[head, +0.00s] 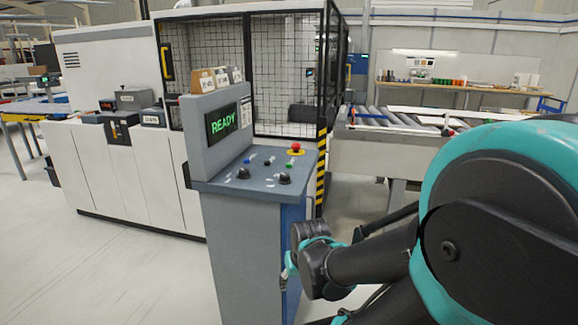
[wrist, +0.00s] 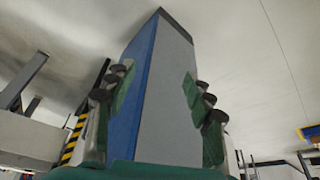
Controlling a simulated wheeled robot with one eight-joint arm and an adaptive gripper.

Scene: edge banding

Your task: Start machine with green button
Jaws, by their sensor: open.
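The control console (head: 245,245) is a grey pedestal with a blue side and a sloped button panel. Its screen (head: 222,123) reads READY in green. A small green button (head: 289,164) sits on the panel, just below a red mushroom button (head: 295,148) on a yellow base. My gripper (head: 288,268) is low in front of the console's right side, below the panel; its fingertips are hard to make out there. In the wrist view, my gripper (wrist: 158,95) has its green-padded fingers wide apart, with the console's body beyond them and nothing held. The panel's buttons are not visible there.
Black knobs (head: 285,179) and small blue and white controls share the panel. A black-framed mesh guard (head: 285,80) and a yellow-black striped post (head: 321,180) stand behind. A roller conveyor (head: 390,118) is at right. Floor at left (head: 110,270) is clear.

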